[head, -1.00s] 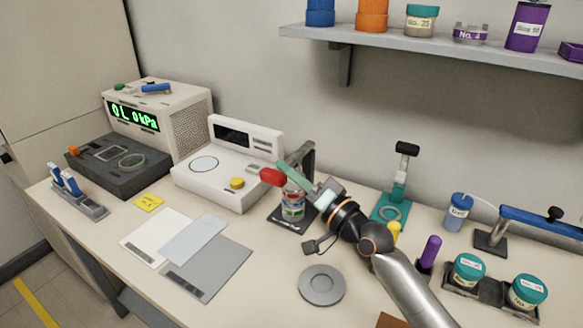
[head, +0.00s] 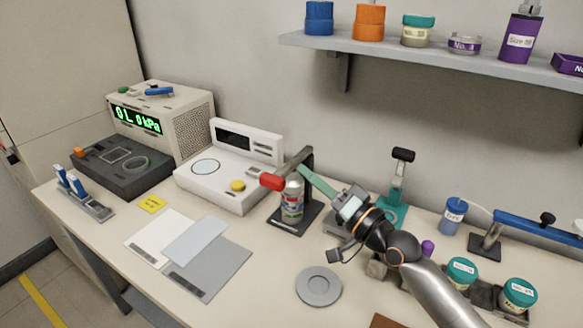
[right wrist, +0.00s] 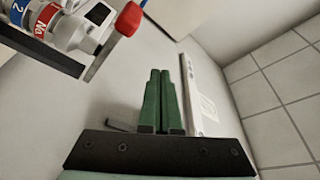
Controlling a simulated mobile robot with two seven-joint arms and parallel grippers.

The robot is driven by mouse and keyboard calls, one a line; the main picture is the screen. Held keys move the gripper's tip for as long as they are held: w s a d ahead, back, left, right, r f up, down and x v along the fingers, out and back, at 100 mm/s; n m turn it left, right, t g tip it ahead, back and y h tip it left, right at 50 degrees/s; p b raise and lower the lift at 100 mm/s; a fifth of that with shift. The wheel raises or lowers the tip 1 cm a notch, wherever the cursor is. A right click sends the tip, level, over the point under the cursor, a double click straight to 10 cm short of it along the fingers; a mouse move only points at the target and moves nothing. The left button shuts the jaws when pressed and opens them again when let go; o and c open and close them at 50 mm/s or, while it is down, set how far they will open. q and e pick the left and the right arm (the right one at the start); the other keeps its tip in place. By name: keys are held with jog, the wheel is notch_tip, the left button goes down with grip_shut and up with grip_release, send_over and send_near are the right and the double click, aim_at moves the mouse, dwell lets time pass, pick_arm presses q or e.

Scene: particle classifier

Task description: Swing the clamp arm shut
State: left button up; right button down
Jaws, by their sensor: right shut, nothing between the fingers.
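The clamp has a dark base (head: 283,222), an upright post and a grey arm (head: 296,162) with a red tip (head: 272,181). The arm reaches from the post across the top of a labelled canister (head: 292,203); contact with it cannot be told. The red tip (right wrist: 130,19) and canister (right wrist: 88,30) also show in the right wrist view. My right gripper (head: 305,171), with green fingers, is shut and empty, its tips just right of the post and arm. In the right wrist view its fingers (right wrist: 160,75) are together, apart from the red tip. My left gripper is out of view.
A white instrument (head: 225,180) stands left of the clamp. A teal stand (head: 393,210) and a tray of jars (head: 485,293) are to the right. A grey disc (head: 318,286) lies in front. A shelf (head: 430,57) hangs above.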

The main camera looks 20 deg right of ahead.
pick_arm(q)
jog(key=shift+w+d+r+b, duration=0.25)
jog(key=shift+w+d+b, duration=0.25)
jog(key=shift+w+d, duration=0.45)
pick_arm(e)
jog(key=s+d, duration=0.1)
jog(key=s+d+f, duration=0.1)
jog(key=s, duration=0.1)
jog(key=shift+s+d+f, duration=0.1)
jog(key=shift+d+f, duration=0.1)
jog(key=shift+d, duration=0.05)
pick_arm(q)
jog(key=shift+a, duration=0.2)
